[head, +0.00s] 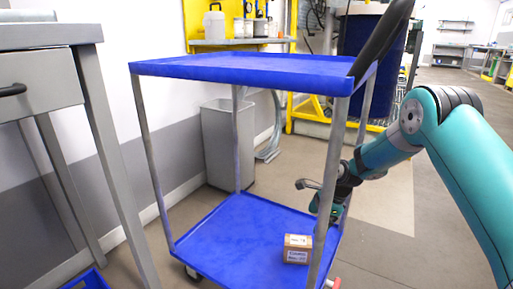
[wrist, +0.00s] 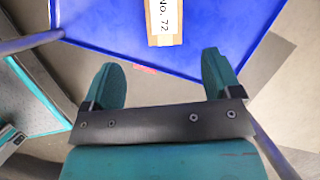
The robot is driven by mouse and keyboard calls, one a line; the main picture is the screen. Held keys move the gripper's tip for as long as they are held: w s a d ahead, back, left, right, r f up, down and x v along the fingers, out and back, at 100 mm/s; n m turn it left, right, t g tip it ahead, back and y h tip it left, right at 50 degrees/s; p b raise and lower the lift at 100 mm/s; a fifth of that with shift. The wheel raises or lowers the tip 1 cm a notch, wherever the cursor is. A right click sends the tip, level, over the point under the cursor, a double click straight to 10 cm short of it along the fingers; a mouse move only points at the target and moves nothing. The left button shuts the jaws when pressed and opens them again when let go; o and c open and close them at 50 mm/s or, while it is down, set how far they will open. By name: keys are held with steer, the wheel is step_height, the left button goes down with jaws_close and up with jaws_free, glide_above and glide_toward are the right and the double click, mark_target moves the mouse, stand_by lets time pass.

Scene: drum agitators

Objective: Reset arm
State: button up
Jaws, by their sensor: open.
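My arm reaches in from the right in the head view, and my gripper (head: 318,196) is beside the cart's right front post, above the lower shelf. In the wrist view my gripper (wrist: 162,82) shows two teal fingers spread wide, with nothing between them. A small cardboard box (head: 298,248) with white labels sits on the blue lower shelf (head: 230,235) near its right edge.
The blue cart's upper shelf (head: 245,70) is above and left of my gripper, on grey posts, with a black handle (head: 382,40) at right. A grey workbench (head: 50,38) stands left. A grey bin (head: 222,140) stands behind the cart. Open floor (head: 385,200) lies right of the cart.

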steer(key=s+d+r+n+h, duration=0.1)
steer(key=s+r+n, duration=0.7)
steer(key=r, duration=0.3)
steer(key=s+d+r+n+h, duration=0.1)
steer(key=s+r+n, duration=0.15)
steer(key=s, duration=0.35)
steer(key=s+d+r+n+t+h, duration=0.1)
steer(key=s+d+r+n, duration=0.1)
steer(key=s+n, duration=0.25)
steer(key=s+d+r+n+h, duration=0.1)
steer(key=s+r+n, duration=0.15)
steer(key=s, duration=0.35)
steer(key=s+a+r+n+g+y+p, duration=0.1)
steer(key=s+a+r+n+y+p, duration=0.1)
steer(key=s+a+r+n+p, duration=0.6)
steer(key=s+a+r+n+g+y+p, duration=0.15)
steer(key=s+a+r+p, duration=0.45)
steer(key=r, duration=0.6)
step_height(320, 180, up, 35)
steer(key=w+p, duration=0.1)
steer(key=p, duration=3.2)
steer(key=shift+w+a+m+y, duration=0.15)
steer(key=shift+m+y, duration=0.15)
steer(key=shift+y, duration=0.05)
